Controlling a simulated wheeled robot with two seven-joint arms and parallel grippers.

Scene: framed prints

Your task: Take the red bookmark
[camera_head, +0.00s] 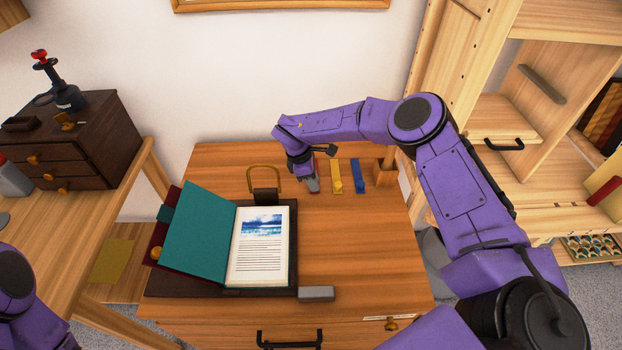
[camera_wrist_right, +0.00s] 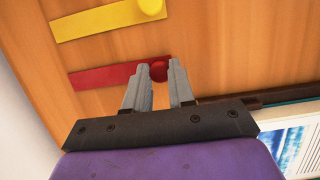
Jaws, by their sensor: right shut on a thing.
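The red bookmark (camera_wrist_right: 105,77) lies flat on the wooden table; in the right wrist view it is a red strip with a round red knob at one end. My right gripper (camera_wrist_right: 160,72) has its two grey fingers on either side of that knob and is shut on it. In the head view the right gripper (camera_head: 312,184) points down at the table and hides most of the red bookmark. My left gripper is not in view; only part of my left arm shows at the lower left.
A yellow bookmark (camera_head: 336,177) and a blue bookmark (camera_head: 358,177) lie to the right of the gripper. An open book (camera_head: 262,262) with a teal cover rests on a dark stand to the left. A grey block (camera_head: 316,293) lies near the front.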

